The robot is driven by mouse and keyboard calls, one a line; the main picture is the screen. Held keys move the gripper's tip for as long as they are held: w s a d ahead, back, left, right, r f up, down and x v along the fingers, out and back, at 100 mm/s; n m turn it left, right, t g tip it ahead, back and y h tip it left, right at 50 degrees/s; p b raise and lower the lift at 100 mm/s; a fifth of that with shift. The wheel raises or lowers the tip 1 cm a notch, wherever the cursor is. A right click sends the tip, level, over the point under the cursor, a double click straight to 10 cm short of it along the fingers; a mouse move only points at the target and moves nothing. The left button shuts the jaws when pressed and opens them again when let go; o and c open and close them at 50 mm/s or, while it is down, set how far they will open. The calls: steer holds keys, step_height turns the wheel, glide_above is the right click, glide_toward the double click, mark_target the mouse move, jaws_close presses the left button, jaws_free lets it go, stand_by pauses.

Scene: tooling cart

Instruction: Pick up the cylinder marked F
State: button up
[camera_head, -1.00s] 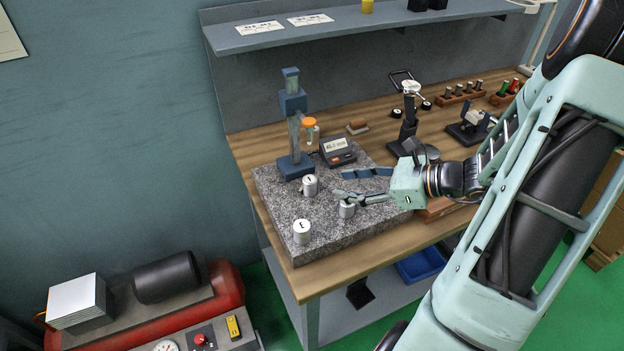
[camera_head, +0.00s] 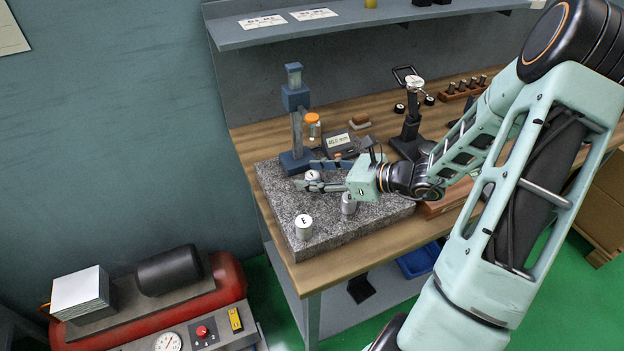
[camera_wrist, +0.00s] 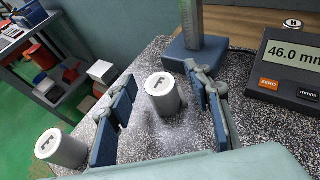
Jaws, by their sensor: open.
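A light grey cylinder marked F (camera_wrist: 163,97) stands upright on the speckled granite plate (camera_head: 345,239). In the wrist view it is between the two blue-padded fingers of my gripper (camera_wrist: 165,88), with gaps on both sides. In the head view this cylinder (camera_head: 312,176) is partly hidden by my fingers. My gripper (camera_head: 320,174) is open, low over the plate. A cylinder marked E (camera_head: 303,227) stands at the plate's front left. Another cylinder (camera_head: 348,204) stands below my gripper, its mark not readable there.
A blue stand (camera_head: 296,122) rises from the plate just behind the F cylinder. A digital readout (camera_wrist: 292,68) showing 46.0 mm is to its right. A shelf (camera_head: 360,20) overhangs the bench's back.

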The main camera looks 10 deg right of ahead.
steer(key=shift+w+a+f, duration=0.1)
steer(key=shift+w+a, duration=0.1)
steer(key=shift+a, duration=0.05)
steer(key=shift+c, duration=0.5)
jaws_close()
steer(key=shift+r, duration=0.2)
